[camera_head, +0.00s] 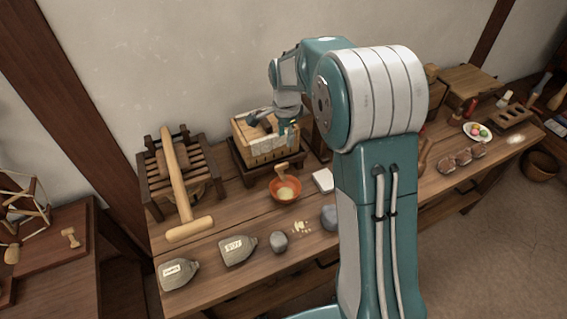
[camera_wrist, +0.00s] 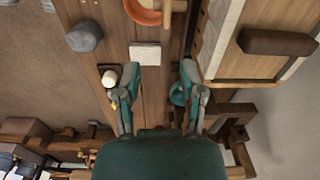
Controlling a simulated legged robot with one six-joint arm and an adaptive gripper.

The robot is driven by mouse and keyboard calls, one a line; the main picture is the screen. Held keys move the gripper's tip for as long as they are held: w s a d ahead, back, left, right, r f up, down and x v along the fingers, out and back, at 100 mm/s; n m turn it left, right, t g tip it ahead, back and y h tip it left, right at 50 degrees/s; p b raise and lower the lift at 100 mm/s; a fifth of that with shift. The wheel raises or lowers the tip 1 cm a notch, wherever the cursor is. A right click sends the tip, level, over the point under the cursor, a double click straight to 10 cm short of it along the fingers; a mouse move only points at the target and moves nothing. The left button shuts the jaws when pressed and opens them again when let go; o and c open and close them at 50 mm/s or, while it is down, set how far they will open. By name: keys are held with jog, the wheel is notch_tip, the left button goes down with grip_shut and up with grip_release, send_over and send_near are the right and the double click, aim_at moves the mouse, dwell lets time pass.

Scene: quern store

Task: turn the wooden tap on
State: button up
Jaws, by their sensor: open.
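A pale wooden piece, which looks like the wooden tap (camera_head: 281,169), stands at the front of a wooden box (camera_head: 265,146), just above an orange bowl (camera_head: 285,192). I cannot make out how its handle is turned. In the wrist view the same piece (camera_wrist: 178,6) is cut off by the top edge, beside the bowl (camera_wrist: 143,14). My gripper (camera_head: 287,130) is by the box in the head view, above and behind the tap. In the wrist view its two fingers (camera_wrist: 160,70) are apart with nothing between them, well short of the tap.
A white block (camera_wrist: 145,54) lies on the bench near the bowl. The box (camera_wrist: 262,64) carries a dark handle. A slatted wooden frame with a large mallet (camera_head: 180,190) stands left of it.

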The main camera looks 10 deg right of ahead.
aim_at(282, 164)
jog(key=shift+m, duration=0.5)
jog(key=f, duration=0.4)
jog(key=w+f, duration=0.1)
jog(key=f, duration=0.7)
jog(key=shift+w+a, duration=0.15)
jog(key=shift+a, duration=0.2)
jog(key=shift+a+f, duration=0.3)
jog(key=shift+f, duration=0.35)
jog(key=shift+d, duration=0.2)
grip_shut()
